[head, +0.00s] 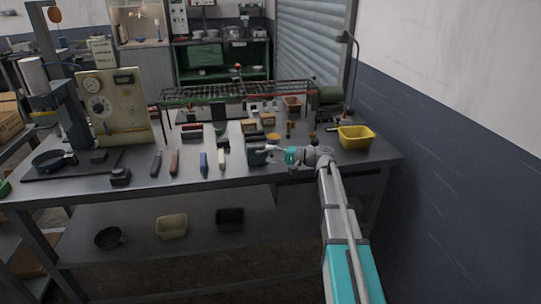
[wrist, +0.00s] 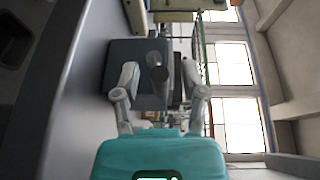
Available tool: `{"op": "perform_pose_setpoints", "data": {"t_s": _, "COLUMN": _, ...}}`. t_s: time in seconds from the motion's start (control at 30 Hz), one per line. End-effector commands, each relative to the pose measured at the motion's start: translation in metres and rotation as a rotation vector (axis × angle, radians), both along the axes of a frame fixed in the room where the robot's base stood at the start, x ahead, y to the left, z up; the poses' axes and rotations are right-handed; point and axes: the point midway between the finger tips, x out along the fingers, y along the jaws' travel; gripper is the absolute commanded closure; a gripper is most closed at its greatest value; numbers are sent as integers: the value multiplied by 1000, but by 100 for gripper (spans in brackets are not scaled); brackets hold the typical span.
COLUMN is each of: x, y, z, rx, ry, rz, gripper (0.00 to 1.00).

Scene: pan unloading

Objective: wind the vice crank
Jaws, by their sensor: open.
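The vice (head: 255,155) is a dark grey block near the front edge of the workbench, right of the middle in the head view. My gripper (head: 270,151) reaches it from the right. In the wrist view the vice (wrist: 125,65) is straight ahead, and a dark round bar (wrist: 157,72), apparently part of its crank, points toward the camera. My gripper (wrist: 159,95) is open, with one finger on each side of this bar. I see a gap on both sides, and no clear contact. The rest of the crank is hard to make out.
A yellow bin (head: 356,138) stands right of my gripper on the workbench (head: 135,184). Hand tools, including a blue-handled one (head: 203,163), lie to the left. A long wire rack (head: 235,92) stands behind. A wall is close on the right.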

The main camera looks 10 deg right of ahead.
Motion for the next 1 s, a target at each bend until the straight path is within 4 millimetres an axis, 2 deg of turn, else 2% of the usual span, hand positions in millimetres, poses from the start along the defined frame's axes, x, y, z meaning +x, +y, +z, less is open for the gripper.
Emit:
{"op": "perform_pose_setpoints", "data": {"t_s": 0.07, "x": 0, "y": 0, "z": 0, "rx": 0, "ry": 0, "rz": 0, "gripper": 45}}
{"op": "perform_pose_setpoints", "data": {"t_s": 0.1, "x": 0, "y": 0, "z": 0, "rx": 0, "ry": 0, "rz": 0, "gripper": 48}}
{"op": "perform_pose_setpoints", "data": {"t_s": 0.3, "x": 0, "y": -1, "z": 0, "rx": 0, "ry": 0, "rz": -1, "gripper": 86}}
{"op": "perform_pose_setpoints", "data": {"t_s": 0.4, "x": 0, "y": -1, "z": 0, "rx": 0, "ry": 0, "rz": -1, "gripper": 100}}
{"op": "perform_pose_setpoints", "data": {"t_s": 1.0, "x": 0, "y": 0, "z": 6, "rx": -55, "ry": 1, "rz": 0, "gripper": 100}}
